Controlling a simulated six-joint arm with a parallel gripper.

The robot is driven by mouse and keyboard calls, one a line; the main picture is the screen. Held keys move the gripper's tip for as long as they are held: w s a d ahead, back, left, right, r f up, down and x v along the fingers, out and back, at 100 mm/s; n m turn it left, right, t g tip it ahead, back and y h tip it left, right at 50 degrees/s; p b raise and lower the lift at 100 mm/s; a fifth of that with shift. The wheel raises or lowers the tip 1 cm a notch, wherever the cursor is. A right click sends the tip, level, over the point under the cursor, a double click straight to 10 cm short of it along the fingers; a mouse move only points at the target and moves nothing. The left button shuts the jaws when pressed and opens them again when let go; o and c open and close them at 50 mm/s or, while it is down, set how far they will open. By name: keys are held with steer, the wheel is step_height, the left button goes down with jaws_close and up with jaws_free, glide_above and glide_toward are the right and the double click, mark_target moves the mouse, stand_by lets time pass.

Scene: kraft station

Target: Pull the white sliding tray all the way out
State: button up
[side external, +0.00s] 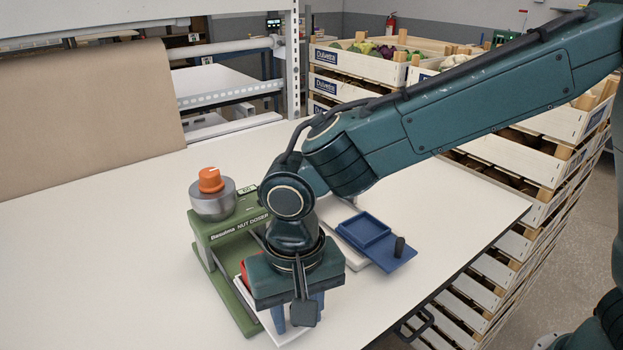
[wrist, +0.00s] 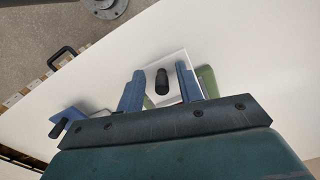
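The white sliding tray (side external: 287,335) sticks out at the front of the green nut doser (side external: 228,222), mostly hidden behind my gripper in the side view. In the wrist view, the white tray (wrist: 172,63) carries an upright black knob (wrist: 162,82). My gripper (side external: 298,314) points down over the tray's front end. In the wrist view, my gripper (wrist: 157,78) has its two blue fingers apart on either side of the knob, with a visible gap on each side. The fingertips' height relative to the knob is hard to tell.
A blue sliding tray (side external: 402,262) with its own black knob lies right of the doser on a white base. A grey cup with an orange cap (side external: 211,180) tops the doser. The white table (side external: 110,270) is clear at left; its right edge borders stacked crates (side external: 510,160).

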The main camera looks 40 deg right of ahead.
steer(key=shift+r, duration=0.1)
step_height(320, 180, up, 14)
steer(key=shift+f, duration=0.2)
stand_by(0.5)
